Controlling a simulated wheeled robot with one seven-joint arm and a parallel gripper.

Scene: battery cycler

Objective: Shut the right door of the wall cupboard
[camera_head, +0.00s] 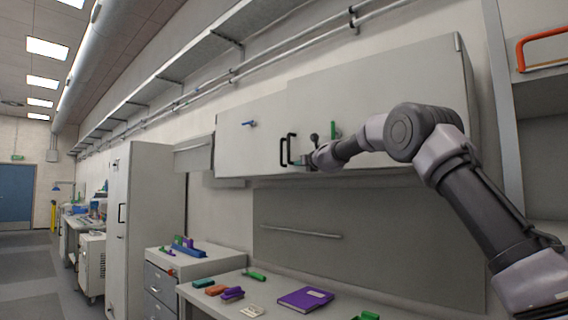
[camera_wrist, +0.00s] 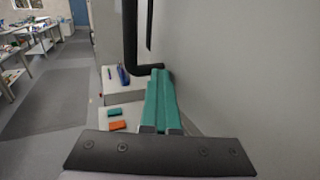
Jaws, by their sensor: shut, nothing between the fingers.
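The wall cupboard (camera_head: 250,165) hangs above the bench. Its right door (camera_head: 400,85) is a wide grey panel; its left edge seems to stand slightly proud of the left door (camera_head: 240,140), so it looks nearly shut. Two black bar handles (camera_head: 291,150) sit side by side where the doors meet. My gripper (camera_head: 299,163) is at the right door's face, just right of the handles near their lower ends. In the wrist view its teal fingers (camera_wrist: 159,75) are together and empty, beside a black handle (camera_wrist: 131,40) and close to the grey door face (camera_wrist: 250,80). I cannot tell whether they touch it.
My arm crosses in front of the right door. Below, the bench (camera_head: 225,283) carries a purple binder (camera_head: 305,299) and small coloured items. A drawer unit (camera_head: 160,282) and a tall cabinet (camera_head: 145,220) stand left. An open shelf unit (camera_head: 540,100) is at right.

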